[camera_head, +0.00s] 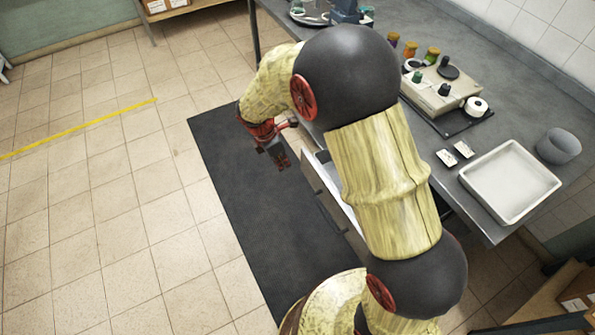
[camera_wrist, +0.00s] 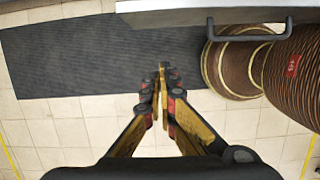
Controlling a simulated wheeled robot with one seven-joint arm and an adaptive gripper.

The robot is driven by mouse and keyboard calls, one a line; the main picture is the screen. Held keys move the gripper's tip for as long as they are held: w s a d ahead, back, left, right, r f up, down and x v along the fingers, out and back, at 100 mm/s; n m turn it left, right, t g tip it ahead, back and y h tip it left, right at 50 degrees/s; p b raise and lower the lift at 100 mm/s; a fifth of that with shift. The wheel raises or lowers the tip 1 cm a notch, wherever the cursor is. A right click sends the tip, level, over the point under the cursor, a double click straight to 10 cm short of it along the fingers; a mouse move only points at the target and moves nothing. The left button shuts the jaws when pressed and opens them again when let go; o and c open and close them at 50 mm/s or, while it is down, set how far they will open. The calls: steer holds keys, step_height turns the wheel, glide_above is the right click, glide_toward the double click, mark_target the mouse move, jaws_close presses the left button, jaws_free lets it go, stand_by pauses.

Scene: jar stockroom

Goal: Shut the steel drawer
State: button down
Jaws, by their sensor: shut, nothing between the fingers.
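The steel drawer (camera_head: 321,196) stands out from under the grey worktable in the head view, with its pale inside partly showing. My arm hides much of the drawer. In the wrist view the drawer's front edge (camera_wrist: 180,14) runs along the top, with a dark bar handle (camera_wrist: 246,36) towards the right. My gripper (camera_head: 279,160) is on the floor-mat side of the drawer front, apart from it. In the wrist view my gripper (camera_wrist: 162,72) is shut and empty, its fingertips together below the drawer front in the picture, left of the handle.
A black mat (camera_head: 222,175) lies on the tiled floor before the drawer. The floor to the left is clear.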

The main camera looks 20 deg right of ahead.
steer(key=w+d+f+b, duration=0.1)
steer(key=d+f+b, duration=0.4)
steer(key=f, duration=0.4)
steer(key=shift+d+f, duration=0.35)
steer(key=shift+d, duration=0.3)
steer(key=shift+w+d, duration=0.1)
steer(key=w+d+p, duration=0.2)
steer(key=d+p, duration=0.2)
steer(key=d, duration=0.6)
steer(key=w+d+p, duration=0.2)
steer(key=d+p, duration=0.3)
steer(key=d, duration=0.5)
steer(key=w+d+p, duration=0.2)
steer(key=d+p, duration=0.3)
steer(key=d, duration=0.5)
steer(key=shift+d, duration=0.15)
